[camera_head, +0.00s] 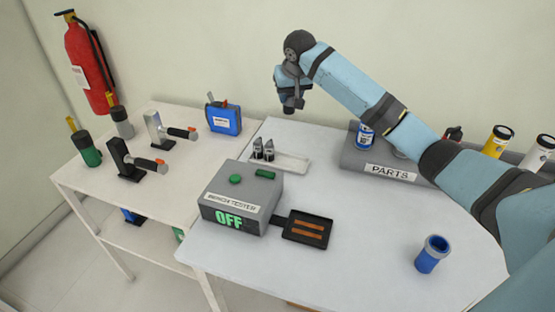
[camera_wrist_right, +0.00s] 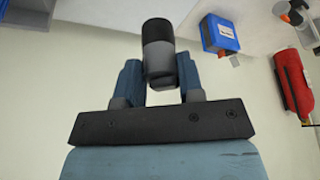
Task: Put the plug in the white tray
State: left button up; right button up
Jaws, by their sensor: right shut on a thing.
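My right gripper (camera_head: 289,92) is raised above the far part of the table, behind and above the white tray. In the wrist view it (camera_wrist_right: 160,85) is shut on the plug (camera_wrist_right: 158,42), a short cylinder with a black end and a grey end. In the head view the plug (camera_head: 291,105) is small and partly covered by the fingers. The white tray (camera_head: 292,163) lies on the table behind the bench tester, apart from the plug. Two dark pieces with pale tips (camera_head: 263,150) stand at its left end; its right part is bare. My left gripper is out of view.
The grey bench tester (camera_head: 264,192) reads OFF, with a black plate (camera_head: 308,230) beside it. A grey PARTS rack (camera_head: 372,164) holds a blue-labelled can. A blue cup (camera_head: 432,254) stands at the right front. A blue box (camera_head: 223,117) and clamps are on the left table.

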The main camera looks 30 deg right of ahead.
notch_tip(320, 180, down, 20)
jog(key=shift+r, duration=0.25)
jog(key=shift+s, duration=0.1)
jog(key=o, duration=0.9)
jog(key=shift+f, duration=0.1)
jog(key=shift+o, duration=0.2)
jog(key=shift+r+b, duration=0.2)
jog(key=shift+b, duration=0.1)
jog(key=v, duration=1.2)
jog(key=shift+p, duration=0.4)
jog(key=shift+s+a+f, duration=0.1)
jog(key=shift+f, duration=0.05)
